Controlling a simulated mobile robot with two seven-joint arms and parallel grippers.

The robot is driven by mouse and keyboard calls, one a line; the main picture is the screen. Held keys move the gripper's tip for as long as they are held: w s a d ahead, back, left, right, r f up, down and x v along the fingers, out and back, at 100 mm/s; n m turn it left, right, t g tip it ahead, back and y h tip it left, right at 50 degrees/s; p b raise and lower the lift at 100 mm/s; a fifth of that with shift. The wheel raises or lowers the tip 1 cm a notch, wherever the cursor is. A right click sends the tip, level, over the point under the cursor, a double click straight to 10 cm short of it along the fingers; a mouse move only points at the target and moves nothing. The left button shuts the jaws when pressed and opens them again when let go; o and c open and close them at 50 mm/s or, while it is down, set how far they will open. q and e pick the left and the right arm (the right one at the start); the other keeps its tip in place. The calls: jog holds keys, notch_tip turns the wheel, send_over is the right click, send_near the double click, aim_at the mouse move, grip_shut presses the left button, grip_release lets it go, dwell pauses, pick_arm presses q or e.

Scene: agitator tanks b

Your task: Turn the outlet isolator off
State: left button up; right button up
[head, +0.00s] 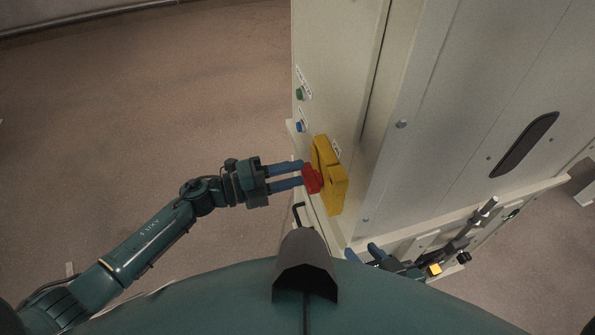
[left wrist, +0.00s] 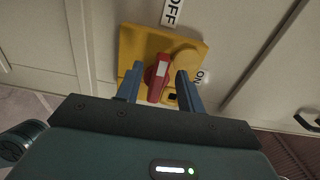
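The outlet isolator is a yellow box (head: 330,178) with a red handle (head: 312,179), on the narrow face of a pale cabinet. In the left wrist view, the red handle (left wrist: 158,79) runs nearly upright, its top leaning slightly right. My right gripper (head: 362,251) is low beside the cabinet, fingers apart and empty.
The cabinet (head: 460,100) fills the right side. A green button (head: 299,94) and a blue button (head: 300,126) are on the same face, beyond the isolator. A dark bar handle (head: 298,214) is nearer me. The floor (head: 150,100) at left is clear.

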pick_arm(q)
jog(key=b+v, duration=0.1)
jog(key=v, duration=1)
jog(key=shift+a, duration=0.25)
jog(key=shift+s+r, duration=0.1)
